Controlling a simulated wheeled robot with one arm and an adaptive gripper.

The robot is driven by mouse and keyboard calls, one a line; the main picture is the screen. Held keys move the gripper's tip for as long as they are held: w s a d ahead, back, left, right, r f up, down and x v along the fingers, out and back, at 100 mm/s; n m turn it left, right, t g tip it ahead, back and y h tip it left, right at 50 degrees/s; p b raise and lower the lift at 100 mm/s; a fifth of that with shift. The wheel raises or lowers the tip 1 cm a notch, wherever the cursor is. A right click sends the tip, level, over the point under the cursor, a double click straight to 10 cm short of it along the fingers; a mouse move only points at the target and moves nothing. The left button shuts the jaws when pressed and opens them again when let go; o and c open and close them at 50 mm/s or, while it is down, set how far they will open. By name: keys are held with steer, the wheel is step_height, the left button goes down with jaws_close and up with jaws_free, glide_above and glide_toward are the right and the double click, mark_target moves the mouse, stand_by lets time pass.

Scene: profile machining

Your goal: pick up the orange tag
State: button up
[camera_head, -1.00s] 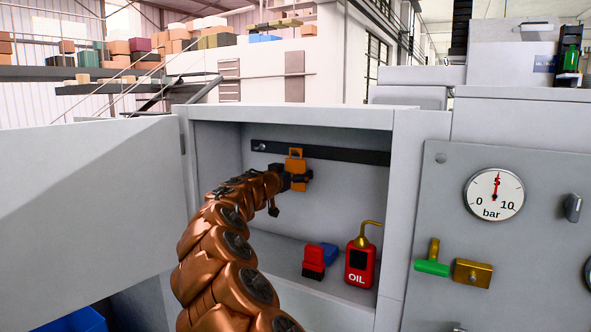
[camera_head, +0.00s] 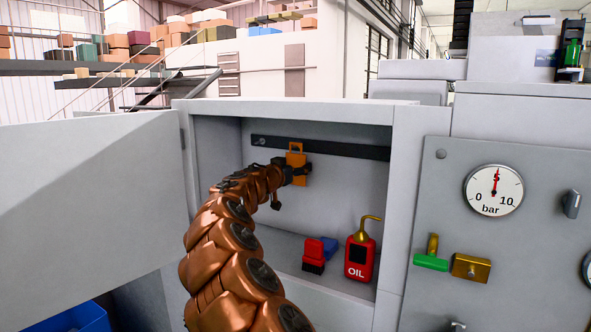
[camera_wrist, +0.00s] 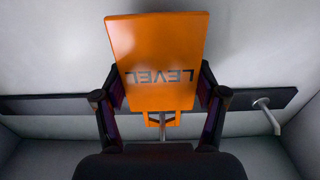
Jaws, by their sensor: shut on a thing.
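The orange tag (camera_head: 298,160) is at the black rail on the back wall of the open cabinet. In the wrist view the tag (camera_wrist: 158,50) shows the word LEVEL upside down. A small frame with an opening sits at one end of the tag, where a metal peg shows. My gripper (camera_head: 300,172) has its fingers on both sides of the tag and is shut on it. In the wrist view the fingers (camera_wrist: 161,92) touch the tag's side edges. I cannot tell whether the tag still rests on the peg.
A black rail (camera_head: 350,150) with another peg (camera_wrist: 266,115) runs along the back wall. A red oil can (camera_head: 360,258) and a red-and-blue object (camera_head: 316,252) stand on the cabinet floor. The open cabinet door (camera_head: 90,200) is on the left, and a gauge panel (camera_head: 520,160) on the right.

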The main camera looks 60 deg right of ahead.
steer(key=shift+r, duration=0.15)
steer(key=shift+w+r+b, duration=0.1)
steer(key=shift+r+b, duration=0.35)
steer(key=shift+a+r, duration=0.1)
steer(key=shift+a, duration=0.1)
steer(key=s+a+b, duration=0.3)
steer(key=s+a, duration=0.1)
steer(key=a, duration=0.4)
steer(key=s+a+b, duration=0.2)
steer(key=s+a, duration=0.1)
steer(key=a, duration=0.5)
steer(key=shift+s+b, duration=0.35)
steer(key=shift+b, duration=0.05)
steer(key=shift+r, duration=0.3)
steer(key=shift+r, duration=0.4)
steer(key=shift+a, duration=0.1)
